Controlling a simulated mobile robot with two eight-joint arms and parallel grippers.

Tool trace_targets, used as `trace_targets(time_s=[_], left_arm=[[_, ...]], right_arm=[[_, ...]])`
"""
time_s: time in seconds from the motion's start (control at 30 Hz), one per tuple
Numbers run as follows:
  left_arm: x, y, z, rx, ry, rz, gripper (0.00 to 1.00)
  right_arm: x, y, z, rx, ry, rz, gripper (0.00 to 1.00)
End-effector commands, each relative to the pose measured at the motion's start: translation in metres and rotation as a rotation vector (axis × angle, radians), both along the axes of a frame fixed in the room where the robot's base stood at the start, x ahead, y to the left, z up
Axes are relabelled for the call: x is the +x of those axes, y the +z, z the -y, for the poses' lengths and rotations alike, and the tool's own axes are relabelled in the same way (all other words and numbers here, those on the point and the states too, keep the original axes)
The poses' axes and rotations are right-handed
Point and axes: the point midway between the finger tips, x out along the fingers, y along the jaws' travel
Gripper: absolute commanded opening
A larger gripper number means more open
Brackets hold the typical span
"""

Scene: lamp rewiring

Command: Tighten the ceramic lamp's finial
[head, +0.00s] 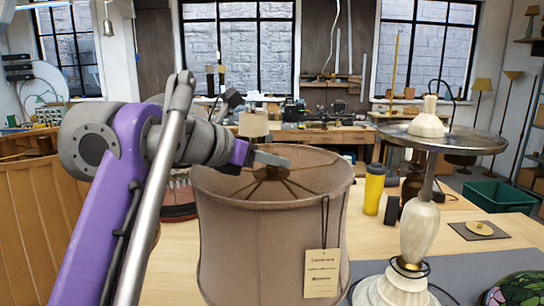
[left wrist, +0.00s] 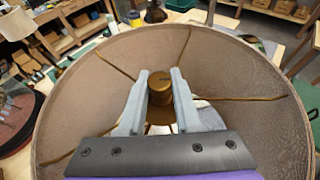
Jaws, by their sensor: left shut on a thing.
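A lamp's beige fabric shade (head: 270,225) stands in the middle of the head view, its open top facing up and a paper tag (head: 322,272) hanging on its front. Thin brass spider arms (left wrist: 105,66) run from its rim to the centre, where the brass finial (left wrist: 160,88) sits. My left gripper (head: 275,159) reaches in from the left over the rim. In the left wrist view its two grey fingers (left wrist: 160,98) are shut on the finial, one on each side. The lamp's body is hidden by the shade.
A pale stone lamp (head: 420,225) with a round metal tray (head: 480,142) stands close on the right. A yellow bottle (head: 374,190) stands behind. A small mat (head: 497,231) holds a brass disc. A patterned glass shade (head: 518,290) is at front right. Wood bench shows between them.

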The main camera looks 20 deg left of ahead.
Motion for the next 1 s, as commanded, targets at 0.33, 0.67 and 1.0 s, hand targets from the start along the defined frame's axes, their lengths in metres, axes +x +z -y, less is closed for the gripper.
trace_targets(time_s=[0.33,0.67,1.0], left_arm=[[0.001,0.007,-0.002,0.002,-0.256,0.005,0.0],[0.002,0.004,-0.001,0.002,-0.527,0.004,0.0],[0.001,0.001,0.0,0.001,-0.702,0.001,0.0]], right_arm=[[0.02,0.044,0.0,0.0,0.0,0.038,0.62],[0.035,0.069,0.0,0.0,0.0,0.067,0.62],[0.036,0.07,0.0,0.0,0.0,0.07,0.62]])
